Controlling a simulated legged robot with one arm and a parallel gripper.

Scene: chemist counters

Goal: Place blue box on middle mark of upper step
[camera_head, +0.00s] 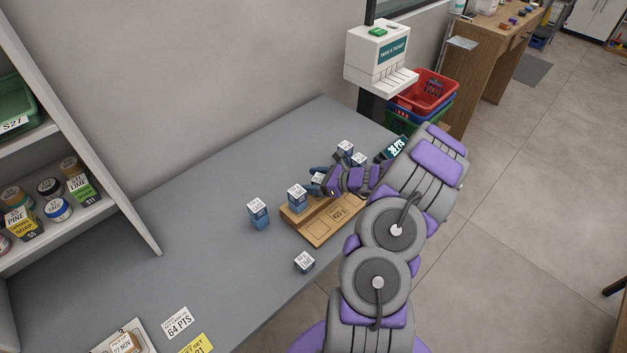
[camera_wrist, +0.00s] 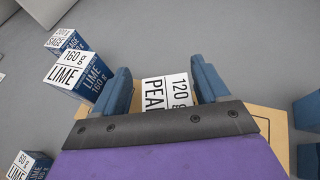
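The wooden stepped stand (camera_head: 322,224) sits on the grey counter, its lower step facing front. My gripper (camera_head: 317,181) is over the middle of its upper step.
Two more boxes, one (camera_head: 345,149) and another (camera_head: 358,160), stand behind my gripper. A shelf (camera_head: 130,225) borders the counter at left. The counter between is clear.

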